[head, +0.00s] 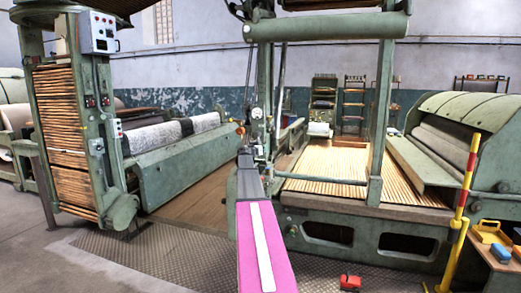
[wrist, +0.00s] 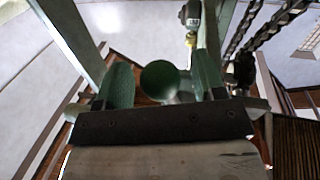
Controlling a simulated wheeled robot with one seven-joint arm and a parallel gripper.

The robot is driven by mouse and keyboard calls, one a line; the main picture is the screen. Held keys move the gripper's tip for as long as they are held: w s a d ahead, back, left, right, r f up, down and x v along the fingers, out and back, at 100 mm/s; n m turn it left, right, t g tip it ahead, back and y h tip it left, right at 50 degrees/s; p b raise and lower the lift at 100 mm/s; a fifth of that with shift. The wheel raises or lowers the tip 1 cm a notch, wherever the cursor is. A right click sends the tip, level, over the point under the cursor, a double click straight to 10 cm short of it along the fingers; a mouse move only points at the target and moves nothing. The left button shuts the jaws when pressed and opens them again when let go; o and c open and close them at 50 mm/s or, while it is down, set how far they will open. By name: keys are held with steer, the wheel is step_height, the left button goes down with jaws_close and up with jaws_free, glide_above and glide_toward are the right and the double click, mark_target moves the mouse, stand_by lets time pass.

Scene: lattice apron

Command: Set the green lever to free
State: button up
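The green lever shows in the wrist view as a round green knob (wrist: 159,79), seen nearly end-on, with a short green part beside it at lower right. My gripper (wrist: 163,68) has one finger on each side of the knob, with a narrow gap on both sides. The fingers look open and not closed on it. In the head view my gripper (head: 247,157) is at the end of my pink arm, in front of the green machine post; it hides the lever there. Any free marking is too small to read.
A slatted wooden apron (head: 325,168) lies right of the post. A control box (head: 97,32) is on the left frame. A yellow-red post (head: 464,190) and a small table (head: 500,255) stand at right. A red object (head: 350,282) is on the floor.

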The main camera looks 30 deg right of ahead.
jaws_close()
steer(key=s+d+r+n+t, duration=0.3)
steer(key=r+n, duration=0.4)
steer(key=n, duration=0.9)
steer(key=shift+s+d+r+n+t, duration=0.25)
steer(key=shift+s+r+n+t, duration=0.05)
steer(key=shift+s, duration=0.3)
steer(key=shift+r, duration=0.1)
steer(key=shift+o, duration=0.5)
jaws_free()
steer(key=shift+a, duration=0.1)
